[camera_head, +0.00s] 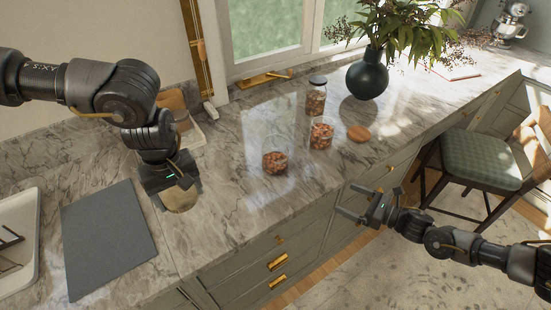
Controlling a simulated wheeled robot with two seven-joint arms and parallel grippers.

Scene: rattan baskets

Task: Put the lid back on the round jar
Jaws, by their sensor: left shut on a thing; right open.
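A round glass jar (275,161) with reddish-brown contents stands upright and uncovered near the front of the marble counter. My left gripper (178,186) is left of this jar, shut on a round pale wooden lid (181,201). The gripper partly covers the lid, and I cannot tell whether the lid touches the counter. My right gripper (364,204) is open and empty, off the counter's front edge, to the lower right of the jar.
A second open jar (321,136) stands behind and right, beside another wooden lid (358,133). A taller jar with a dark lid (316,96) and a dark plant vase (367,78) stand farther back. A grey mat (108,238) lies at the left. Counter between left gripper and round jar is clear.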

